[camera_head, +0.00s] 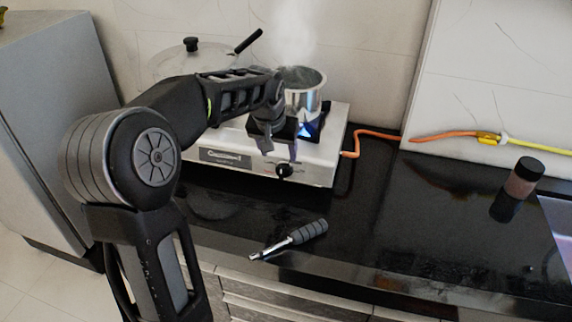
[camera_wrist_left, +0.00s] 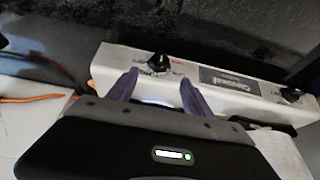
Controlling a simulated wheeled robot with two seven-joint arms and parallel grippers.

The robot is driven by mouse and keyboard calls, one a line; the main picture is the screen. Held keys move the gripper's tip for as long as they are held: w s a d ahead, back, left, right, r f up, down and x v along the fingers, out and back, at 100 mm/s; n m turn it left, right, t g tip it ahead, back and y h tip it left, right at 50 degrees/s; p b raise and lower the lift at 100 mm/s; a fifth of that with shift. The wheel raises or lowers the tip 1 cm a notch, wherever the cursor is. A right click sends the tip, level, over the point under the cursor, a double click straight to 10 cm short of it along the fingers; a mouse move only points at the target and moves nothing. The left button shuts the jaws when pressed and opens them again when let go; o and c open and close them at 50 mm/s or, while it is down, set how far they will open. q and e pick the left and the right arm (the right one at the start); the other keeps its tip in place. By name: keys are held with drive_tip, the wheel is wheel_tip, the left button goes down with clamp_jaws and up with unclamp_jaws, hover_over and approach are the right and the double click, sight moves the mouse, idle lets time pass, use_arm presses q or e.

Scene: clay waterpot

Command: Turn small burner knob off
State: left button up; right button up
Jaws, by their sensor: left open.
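The small burner knob (camera_head: 284,171) is a black knob on the front panel of the white stove (camera_head: 318,172), at its right end. It also shows in the left wrist view (camera_wrist_left: 158,60), with its pointer and printed labels around it. My left gripper (camera_head: 279,153) is open and empty in front of the panel. In the left wrist view its purple fingers (camera_wrist_left: 158,78) are spread to either side of the knob's line; I cannot tell whether they touch it. A blue flame (camera_head: 309,131) glows under a steaming metal pot (camera_head: 303,92). My right gripper is not in view.
A second knob (camera_wrist_left: 291,95) is on the same panel. A lidded pot (camera_head: 185,62) stands at the back left. A grey-handled tool (camera_head: 290,240) lies on the black counter. An orange hose (camera_head: 376,133) leaves the stove's right side. A dark-capped jar (camera_head: 524,178) stands far right.

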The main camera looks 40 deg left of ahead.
sight(282, 167)
use_arm(q)
drive_tip(key=x, duration=0.8)
drive_tip(key=shift+s+p, duration=0.1)
drive_tip(key=shift+p, duration=0.3)
drive_tip(key=shift+c, duration=0.6)
clamp_jaws()
